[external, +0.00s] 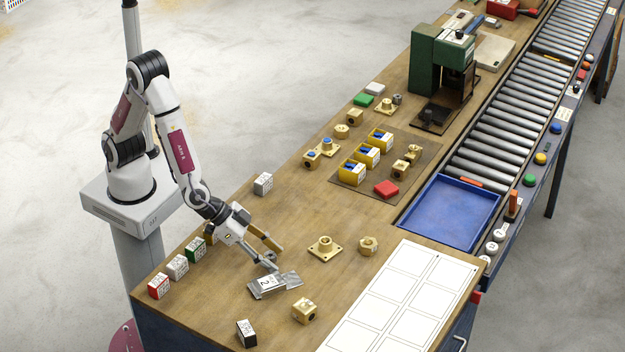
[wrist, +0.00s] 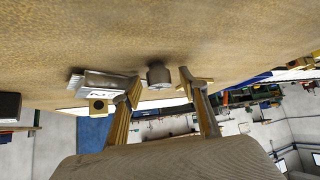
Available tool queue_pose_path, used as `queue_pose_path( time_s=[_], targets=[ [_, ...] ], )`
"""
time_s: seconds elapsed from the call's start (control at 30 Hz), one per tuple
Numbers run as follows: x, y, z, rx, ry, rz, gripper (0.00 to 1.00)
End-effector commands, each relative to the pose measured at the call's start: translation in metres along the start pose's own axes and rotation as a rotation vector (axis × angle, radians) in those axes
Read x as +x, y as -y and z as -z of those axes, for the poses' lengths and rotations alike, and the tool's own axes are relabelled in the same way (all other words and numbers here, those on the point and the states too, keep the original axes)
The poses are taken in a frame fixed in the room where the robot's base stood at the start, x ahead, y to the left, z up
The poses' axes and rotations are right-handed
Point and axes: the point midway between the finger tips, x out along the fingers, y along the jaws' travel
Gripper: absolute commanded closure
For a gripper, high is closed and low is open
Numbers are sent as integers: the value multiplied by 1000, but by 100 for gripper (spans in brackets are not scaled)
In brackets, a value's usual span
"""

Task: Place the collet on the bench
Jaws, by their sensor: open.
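The collet (wrist: 158,76) looks like a small dark grey cylinder with a stepped profile. In the wrist view it is between my fingertips, with visible gaps on both sides, and appears to be on the bench (wrist: 230,35). My gripper (wrist: 160,86) is open around it and does not appear to touch it. In the external view my gripper (external: 270,254) is low over the front part of the bench (external: 225,285), and the collet is mostly hidden by the fingers there.
A silver block marked 2 (external: 268,287) lies close in front of my gripper. A brass flanged part (external: 324,249) and a brass nut-like part (external: 368,246) are to the right, and a brass block (external: 305,311) is in front. Several labelled boxes (external: 178,267) line the left edge.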

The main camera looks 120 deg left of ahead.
Motion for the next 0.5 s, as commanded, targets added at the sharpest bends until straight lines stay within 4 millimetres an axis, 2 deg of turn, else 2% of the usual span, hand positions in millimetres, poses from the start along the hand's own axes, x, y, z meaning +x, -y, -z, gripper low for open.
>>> queue_pose_path(
  time_s=[0.03,0.17,0.5],
  targets=[
    [0,0,0,0,0,0,65],
    [0,0,0,0,0,0,98],
    [0,0,1,0,-1,0,100]
  ],
)
